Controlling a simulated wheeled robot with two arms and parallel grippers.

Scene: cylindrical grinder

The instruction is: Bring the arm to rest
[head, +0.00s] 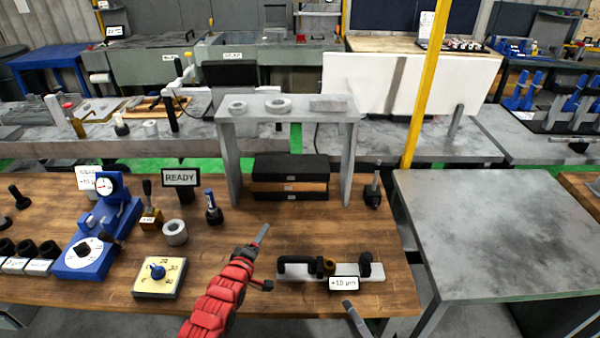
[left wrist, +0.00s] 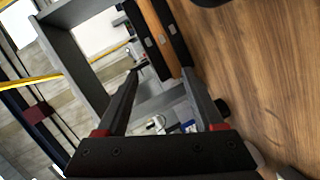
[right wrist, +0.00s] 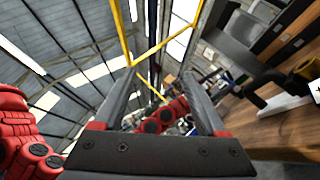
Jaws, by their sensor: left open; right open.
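My left arm in red sleeving reaches up from the bottom of the head view. Its gripper (head: 262,248) is above the wooden bench, between the grey ring and the grey bar fixture. In the left wrist view the left gripper (left wrist: 160,72) has its two fingers apart, with nothing between them. In the head view only a grey finger of my right gripper (head: 352,313) shows at the bottom edge, near the bench front. In the right wrist view the right gripper (right wrist: 159,73) is open and empty, with a red arm visible beyond its fingers.
The wooden bench (head: 120,300) holds a blue dial gauge stand (head: 105,215), a yellow dial box (head: 160,278), a grey ring (head: 175,232) and a bar fixture (head: 300,271) labelled +10 µm. A grey stand (head: 232,165) rises behind. The grey table (head: 500,225) at right is bare.

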